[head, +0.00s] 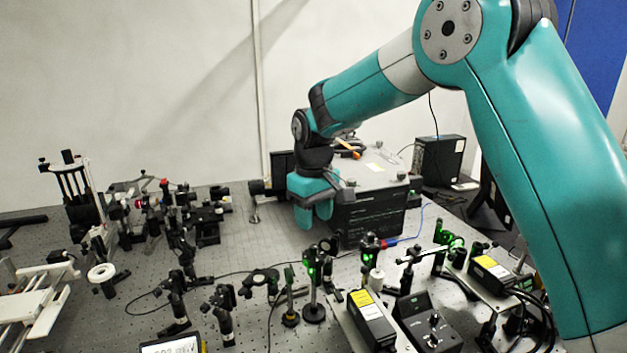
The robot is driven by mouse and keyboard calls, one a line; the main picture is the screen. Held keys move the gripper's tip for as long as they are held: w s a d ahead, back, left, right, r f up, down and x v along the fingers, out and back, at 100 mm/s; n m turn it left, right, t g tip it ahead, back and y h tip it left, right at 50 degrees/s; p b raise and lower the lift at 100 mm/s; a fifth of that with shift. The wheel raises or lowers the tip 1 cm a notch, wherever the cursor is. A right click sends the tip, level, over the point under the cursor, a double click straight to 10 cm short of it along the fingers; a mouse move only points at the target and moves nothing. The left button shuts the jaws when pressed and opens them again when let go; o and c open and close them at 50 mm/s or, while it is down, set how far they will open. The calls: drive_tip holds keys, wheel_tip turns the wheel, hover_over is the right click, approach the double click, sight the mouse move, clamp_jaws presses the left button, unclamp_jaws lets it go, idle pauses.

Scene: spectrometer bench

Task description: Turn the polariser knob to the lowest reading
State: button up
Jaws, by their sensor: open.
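My gripper (314,214) hangs at the end of my teal arm, over the middle of the bench and in front of a black box. Its teal fingers point down and are open, with nothing seen between them. I cannot tell for sure which part is the polariser knob. Several small black round mounts on posts stand in the front middle, such as a ring mount (262,280), well below and apart from the gripper.
The perforated bench (235,245) is bare left of the gripper. A black instrument box (368,215) stands right behind it. A control box with knobs (428,322) and yellow-labelled modules (370,318) fill the front right. Optics crowd the left; cables cross the front.

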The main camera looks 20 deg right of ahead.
wheel_tip(320, 180, up, 10)
drive_tip(key=b, duration=0.1)
drive_tip(key=shift+r, duration=0.15)
drive_tip(key=s+a+f+y, duration=0.1)
drive_tip(key=s+f, duration=0.1)
drive_tip(key=s, duration=0.8)
drive_tip(key=s+a+f+n+y, duration=0.1)
drive_tip(key=s+a+f, duration=0.1)
drive_tip(key=s, duration=0.8)
drive_tip(key=s+a+f+n+y, duration=0.1)
drive_tip(key=s+f+y, duration=0.1)
drive_tip(key=s, duration=0.9)
drive_tip(key=shift+a+f+b, duration=0.4)
drive_tip(key=shift+f, duration=0.15)
drive_tip(key=shift+s, duration=0.1)
